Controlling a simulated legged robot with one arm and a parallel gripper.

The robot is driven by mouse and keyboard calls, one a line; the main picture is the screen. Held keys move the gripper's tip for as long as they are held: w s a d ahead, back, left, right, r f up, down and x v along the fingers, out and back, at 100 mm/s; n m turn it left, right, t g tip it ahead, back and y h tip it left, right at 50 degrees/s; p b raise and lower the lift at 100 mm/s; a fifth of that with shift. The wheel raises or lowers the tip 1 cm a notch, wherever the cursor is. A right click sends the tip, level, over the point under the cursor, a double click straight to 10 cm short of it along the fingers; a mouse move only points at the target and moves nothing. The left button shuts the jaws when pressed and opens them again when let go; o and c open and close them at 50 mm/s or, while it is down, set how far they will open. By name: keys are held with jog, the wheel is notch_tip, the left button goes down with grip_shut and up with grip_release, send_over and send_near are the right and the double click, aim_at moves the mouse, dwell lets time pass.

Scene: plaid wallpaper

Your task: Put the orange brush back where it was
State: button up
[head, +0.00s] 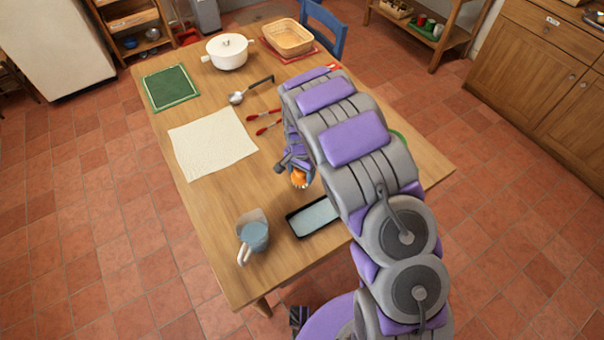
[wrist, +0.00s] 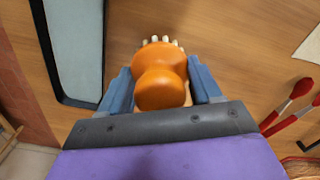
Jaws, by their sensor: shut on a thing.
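The orange brush (wrist: 160,75) has a round orange handle, and pale bristles show at its far end in the wrist view. My gripper (wrist: 163,85) is shut on it, with a blue finger on each side. In the head view, the orange brush (head: 298,177) shows below my gripper (head: 297,170), over the wooden table (head: 220,203). My arm covers part of the table behind it. I cannot tell whether the bristles touch the table.
A dark-rimmed tray (head: 313,217) lies close to the brush, also in the wrist view (wrist: 75,45). A blue-grey jug (head: 254,236) stands left of it. A white cloth (head: 212,144), red-handled utensils (head: 266,121), a ladle (head: 250,90) and a white pot (head: 229,52) lie farther back.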

jog(key=shift+w+a+f, duration=0.25)
jog(key=shift+w+a, duration=0.3)
jog(key=shift+w, duration=0.2)
jog(key=shift+w+a, duration=0.1)
jog(key=shift+w+d, duration=0.15)
jog(key=shift+d, duration=0.05)
jog(key=f+b, duration=0.1)
jog(key=d+f, duration=0.1)
jog(key=f, duration=0.1)
jog(key=shift+w+d+b, duration=0.1)
jog(key=shift+d+b, duration=0.05)
jog(key=shift+b, duration=0.2)
jog(key=shift+f, duration=0.2)
jog(key=shift+a, duration=0.6)
jog(key=o, duration=0.6)
jog(key=shift+a, duration=0.1)
jog(key=o, duration=0.3)
jog(key=shift+d, duration=0.45)
jog(key=shift+o, duration=0.2)
jog(key=shift+d, duration=0.1)
